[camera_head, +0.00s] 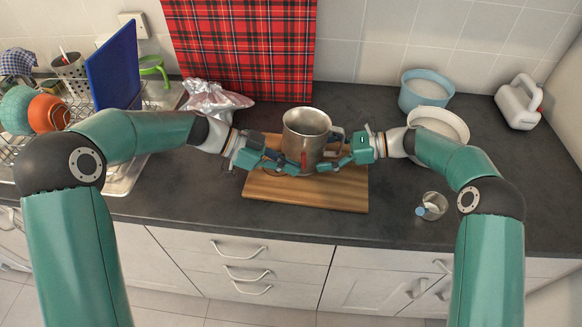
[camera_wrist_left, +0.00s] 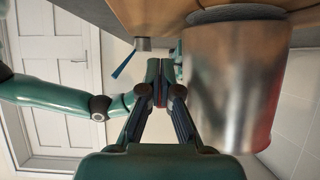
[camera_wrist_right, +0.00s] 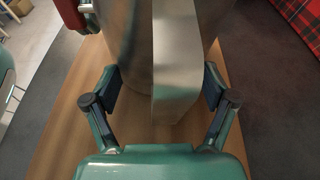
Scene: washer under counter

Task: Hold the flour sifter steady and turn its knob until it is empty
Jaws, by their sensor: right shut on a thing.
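The metal flour sifter (camera_head: 306,126) stands upright on a wooden board. Its handle (camera_wrist_right: 178,60) is on the right side, and a red knob (camera_head: 303,160) shows low on its front. My right gripper (camera_head: 347,160) is shut on the sifter at its handle, with a finger on each side in the right wrist view (camera_wrist_right: 162,87). My left gripper (camera_head: 290,165) is low at the front left of the sifter, close to the knob. The sifter's inside is not clear.
The wooden board (camera_head: 300,193) lies near the counter's front edge. A small metal cup (camera_head: 432,205) stands to the right. A dish rack and a crumpled bag (camera_head: 215,100) are left.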

